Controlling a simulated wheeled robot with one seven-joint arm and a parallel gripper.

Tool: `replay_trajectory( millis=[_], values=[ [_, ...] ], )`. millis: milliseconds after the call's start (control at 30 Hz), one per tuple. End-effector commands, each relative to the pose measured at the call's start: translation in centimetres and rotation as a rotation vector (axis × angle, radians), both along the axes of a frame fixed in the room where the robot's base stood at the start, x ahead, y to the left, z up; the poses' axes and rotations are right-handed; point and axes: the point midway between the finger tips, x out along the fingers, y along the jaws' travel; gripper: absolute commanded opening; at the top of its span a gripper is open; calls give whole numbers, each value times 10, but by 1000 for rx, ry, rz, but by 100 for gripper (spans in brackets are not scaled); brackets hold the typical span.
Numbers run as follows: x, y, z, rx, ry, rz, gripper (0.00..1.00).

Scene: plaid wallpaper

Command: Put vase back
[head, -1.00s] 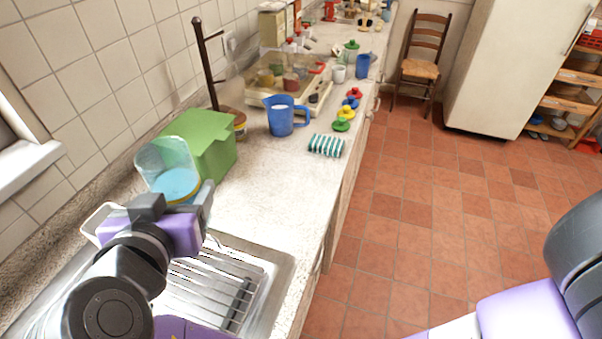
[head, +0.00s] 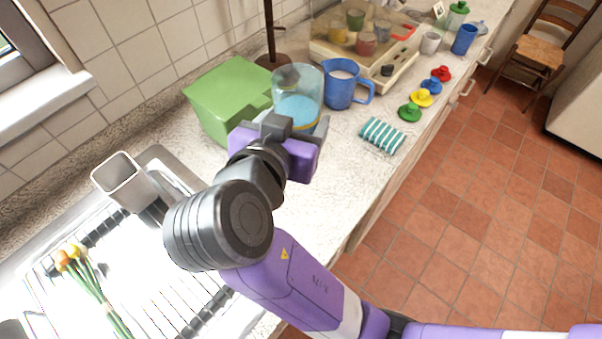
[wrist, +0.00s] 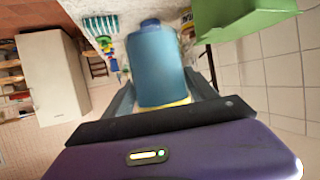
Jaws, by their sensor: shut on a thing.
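The vase (head: 298,90) is a see-through cylinder with a blue lower part and a yellow band. In the wrist view the vase (wrist: 158,62) stands out blue between the two fingers of my gripper (wrist: 160,96).
A green box (head: 225,98), a blue jug (head: 340,88) and a striped cloth (head: 381,136) lie close by on the counter (head: 330,180). Several coloured knobbed pieces line its right edge. A grey container (head: 122,182) and flowers (head: 92,290) are at the sink.

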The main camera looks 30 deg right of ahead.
Motion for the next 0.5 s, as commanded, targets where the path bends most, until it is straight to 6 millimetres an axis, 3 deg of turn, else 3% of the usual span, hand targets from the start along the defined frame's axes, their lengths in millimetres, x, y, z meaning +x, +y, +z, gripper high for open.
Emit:
replay_trajectory(
  millis=[300, 500],
  values=[
    [-1, -1, -71, -4, 3, 0, 10],
    [0, 0, -102, -2, -1, 1, 10]
  ],
)
